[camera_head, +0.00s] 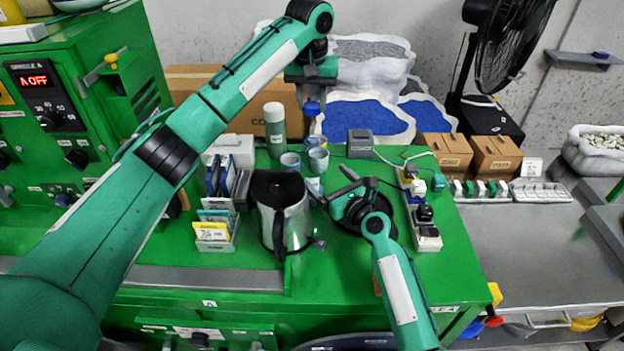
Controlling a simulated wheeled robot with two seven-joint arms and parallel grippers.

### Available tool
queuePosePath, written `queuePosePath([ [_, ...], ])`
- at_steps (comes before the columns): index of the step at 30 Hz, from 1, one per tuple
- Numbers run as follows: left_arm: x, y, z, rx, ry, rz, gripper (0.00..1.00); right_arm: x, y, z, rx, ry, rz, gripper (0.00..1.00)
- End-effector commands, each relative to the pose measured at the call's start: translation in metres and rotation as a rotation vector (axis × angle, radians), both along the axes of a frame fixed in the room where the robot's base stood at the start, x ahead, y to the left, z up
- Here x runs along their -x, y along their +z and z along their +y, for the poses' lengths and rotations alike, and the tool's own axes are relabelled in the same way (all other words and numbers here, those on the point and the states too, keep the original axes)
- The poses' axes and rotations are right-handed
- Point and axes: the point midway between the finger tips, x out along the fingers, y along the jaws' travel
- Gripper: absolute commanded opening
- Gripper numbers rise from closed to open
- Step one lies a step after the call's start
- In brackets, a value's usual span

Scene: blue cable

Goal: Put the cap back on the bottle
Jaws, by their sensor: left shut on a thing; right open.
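My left gripper (312,92) is high at the back of the green table, pointing down and shut on a small blue cap (312,107). Just below the cap is a narrow upright object with a yellowish band (316,126), which seems to be the bottle; its lower part is hidden behind the cups. I cannot tell whether the cap touches it. My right gripper (335,190) is open, low over the middle of the table, right of the steel kettle and in front of the cups. I cannot see anything held in it.
A grey-green flask (274,130) stands left of the cap, with two blue-grey cups (318,159) in front. The steel kettle (283,215) and card holders (213,232) are left of my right gripper. A power strip (422,215) lies to the right.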

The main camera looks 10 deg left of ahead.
Motion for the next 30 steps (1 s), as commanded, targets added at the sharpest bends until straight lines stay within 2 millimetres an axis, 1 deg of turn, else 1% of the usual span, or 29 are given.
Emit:
queuePosePath([
  [1, 0.0, 0.0, 0.0, 0.0, 0.0, 0.0, 0.14, -0.007, 0.001, 0.008, 0.001, 0.003, -0.001, 0.93],
  [9, 0.0, 0.0, 0.0, 0.0, 0.0, 0.0, 0.14, -0.037, 0.001, 0.038, 0.001, 0.001, 0.0, 0.93],
  [15, 0.0, 0.0, 0.0, 0.0, 0.0, 0.0, 0.14, -0.051, 0.001, 0.052, 0.001, 0.001, -0.001, 0.93],
  [21, 0.0, 0.0, 0.0, 0.0, 0.0, 0.0, 0.14, -0.057, 0.0, 0.057, 0.001, 0.0, 0.001, 0.93],
  [30, 0.0, 0.0, 0.0, 0.0, 0.0, 0.0, 0.14, -0.057, 0.0, 0.058, 0.001, 0.0, 0.0, 0.93],
])
